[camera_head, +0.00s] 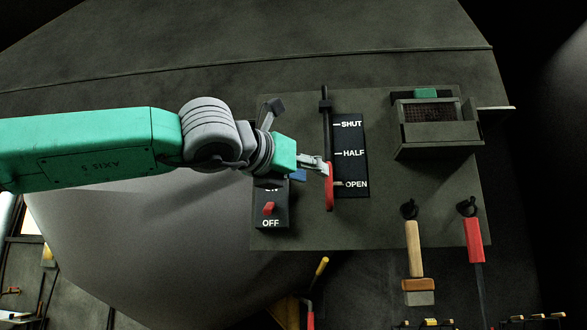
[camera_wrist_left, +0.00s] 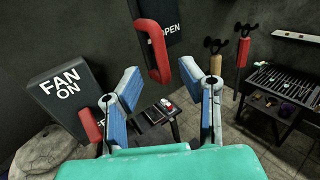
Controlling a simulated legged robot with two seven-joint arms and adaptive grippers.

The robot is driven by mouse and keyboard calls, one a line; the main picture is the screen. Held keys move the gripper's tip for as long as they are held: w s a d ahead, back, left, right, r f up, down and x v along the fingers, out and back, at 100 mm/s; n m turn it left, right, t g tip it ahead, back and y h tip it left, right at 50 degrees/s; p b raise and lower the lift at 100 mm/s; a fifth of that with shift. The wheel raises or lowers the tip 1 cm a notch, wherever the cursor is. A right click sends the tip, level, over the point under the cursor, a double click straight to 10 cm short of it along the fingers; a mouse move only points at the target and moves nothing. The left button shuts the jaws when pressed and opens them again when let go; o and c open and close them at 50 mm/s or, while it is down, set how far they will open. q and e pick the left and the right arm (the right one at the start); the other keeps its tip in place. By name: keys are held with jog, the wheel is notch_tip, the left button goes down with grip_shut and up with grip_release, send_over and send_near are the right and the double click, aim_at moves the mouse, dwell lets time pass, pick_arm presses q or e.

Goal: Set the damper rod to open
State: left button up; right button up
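The damper rod (camera_head: 325,112) is a dark upright rod on the grey panel, with a red handle (camera_head: 329,195) at its lower end. A label plate (camera_head: 350,135) beside it reads SHUT, HALF and OPEN from top to bottom. The red handle is level with OPEN. My left gripper (camera_head: 325,169) is at the handle's upper part in the head view. In the left wrist view its blue-padded fingers (camera_wrist_left: 160,90) are spread apart, and the red handle (camera_wrist_left: 158,55) shows ahead, between and above the fingertips. Contact cannot be told. My right gripper is out of view.
Left of the rod is a fan switch (camera_head: 268,209) with a red toggle near OFF. A metal box (camera_head: 437,128) is fixed at upper right. A wooden-handled brush (camera_head: 414,250) and a red-handled tool (camera_head: 473,240) hang at lower right.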

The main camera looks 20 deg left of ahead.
pick_arm(q)
jog(key=v, duration=0.5)
jog(key=shift+s+a+f, duration=0.1)
jog(key=shift+a, duration=0.2)
jog(key=shift+d, duration=0.1)
